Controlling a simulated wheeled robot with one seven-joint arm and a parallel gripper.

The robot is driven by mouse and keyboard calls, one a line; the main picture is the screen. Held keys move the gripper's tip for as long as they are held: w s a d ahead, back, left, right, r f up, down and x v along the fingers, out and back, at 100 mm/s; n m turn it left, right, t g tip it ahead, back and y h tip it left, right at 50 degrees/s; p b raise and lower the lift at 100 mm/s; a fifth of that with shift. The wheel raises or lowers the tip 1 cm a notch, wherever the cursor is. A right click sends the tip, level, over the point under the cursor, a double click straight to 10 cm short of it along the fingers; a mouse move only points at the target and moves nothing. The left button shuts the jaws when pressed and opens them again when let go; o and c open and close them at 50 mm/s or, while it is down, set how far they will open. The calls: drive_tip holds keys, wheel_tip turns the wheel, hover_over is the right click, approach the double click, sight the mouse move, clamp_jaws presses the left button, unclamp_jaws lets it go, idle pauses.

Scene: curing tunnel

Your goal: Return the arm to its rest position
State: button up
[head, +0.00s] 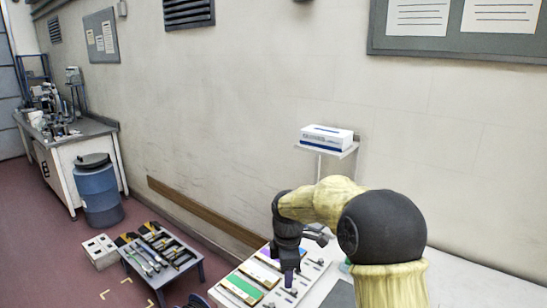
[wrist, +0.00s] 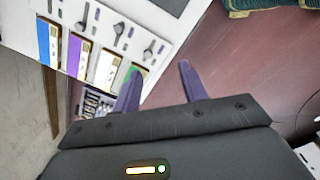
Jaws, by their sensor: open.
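My arm, yellow-sleeved with a dark round joint, reaches forward at the lower right of the head view. My gripper (wrist: 158,80) shows two purple fingers spread apart with nothing between them in the wrist view. In the head view my gripper (head: 290,278) points down over a white board (head: 318,268) with coloured strips. I cannot tell how far above the board the fingertips are. In the wrist view the board (wrist: 150,14) lies beyond the fingers, with blue, purple, white and green blocks along its edge and several dark tools.
A low table (head: 190,262) with several tools stands left of the board. A blue barrel (head: 98,190) and a workbench (head: 85,140) are further back. A small wall shelf (head: 340,150) holds a white-and-blue box (head: 326,137) behind my arm. Red floor lies open at the left.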

drive_tip(key=s+d+f+m+t, duration=0.1)
drive_tip(key=s+d+m, duration=0.5)
drive_tip(key=s+m, duration=0.3)
drive_tip(key=s+d+f+m+t, duration=0.1)
drive_tip(key=s+d+m, duration=0.4)
drive_tip(key=s+m, duration=0.5)
drive_tip(key=s, duration=0.3)
drive_tip(key=shift+d+f+p, duration=0.2)
drive_tip(key=shift+d+p, duration=0.15)
drive_tip(key=shift+d, duration=0.05)
